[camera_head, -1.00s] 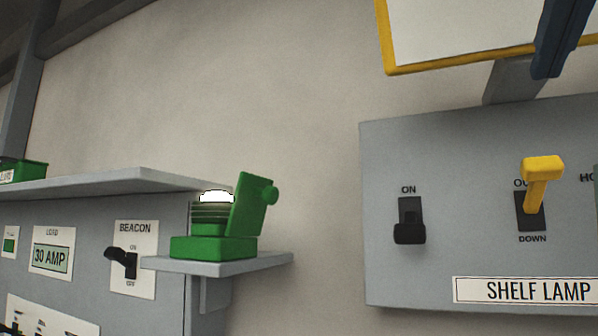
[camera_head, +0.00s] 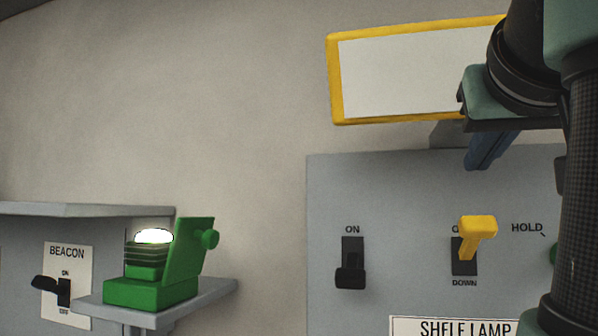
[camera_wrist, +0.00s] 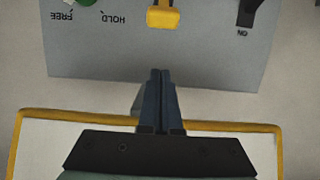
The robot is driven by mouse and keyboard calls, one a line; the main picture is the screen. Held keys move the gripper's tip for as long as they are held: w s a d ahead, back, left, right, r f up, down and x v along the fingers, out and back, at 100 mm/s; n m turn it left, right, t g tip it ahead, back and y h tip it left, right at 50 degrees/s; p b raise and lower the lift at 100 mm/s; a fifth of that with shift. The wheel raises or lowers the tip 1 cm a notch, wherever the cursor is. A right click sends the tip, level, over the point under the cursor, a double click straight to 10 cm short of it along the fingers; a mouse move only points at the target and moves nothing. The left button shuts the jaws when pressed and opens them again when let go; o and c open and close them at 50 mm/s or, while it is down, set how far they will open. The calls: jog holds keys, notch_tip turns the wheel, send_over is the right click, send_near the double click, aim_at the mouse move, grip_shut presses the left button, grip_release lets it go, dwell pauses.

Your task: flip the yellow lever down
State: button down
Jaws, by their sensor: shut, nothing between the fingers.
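The yellow lever (camera_head: 476,238) sticks out of a dark slot on the grey panel (camera_head: 330,200), above the word DOWN. Its knob stands at the upper part of the slot, tilted up. It also shows at the top of the wrist view (camera_wrist: 163,16). My gripper (camera_head: 484,150) is in front of the panel's top edge, above the lever and apart from it. In the wrist view its blue fingers (camera_wrist: 160,75) are together and empty, with a gap between their tips and the lever.
A black ON switch (camera_head: 350,265) sits left of the lever. A yellow-framed white board (camera_head: 400,80) is above the panel, behind my gripper. A green device with a white lit top (camera_head: 150,290) stands on a small shelf at left, by the BEACON switch (camera_head: 55,288).

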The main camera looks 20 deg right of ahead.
aim_at(479, 229)
jog(key=x, duration=0.3)
jog(key=shift+w+d+f, duration=0.1)
jog(key=shift+w+d, duration=0.1)
jog(key=shift+w, duration=0.1)
jog(key=shift+w+d+f+b, duration=0.1)
jog(key=shift+w+f+b, duration=0.05)
jog(key=shift+f+b, duration=0.4)
jog(key=shift+w+d+f+b, duration=0.1)
jog(key=shift+f+b, duration=0.4)
jog(key=shift+f, duration=0.1)
jog(key=shift+s+a+f+b, duration=0.5)
jog(key=shift+s+f+b, duration=0.25)
jog(key=shift+b, duration=0.35)
jog(key=shift+f+b, duration=0.3)
jog(key=shift+b, duration=0.35)
jog(key=shift+s+a+t+h+b, duration=0.15)
jog(key=shift+t+h+b, duration=0.15)
jog(key=shift+t+b, duration=0.3)
jog(key=shift+s+b, duration=0.1)
jog(key=shift+b, duration=0.25)
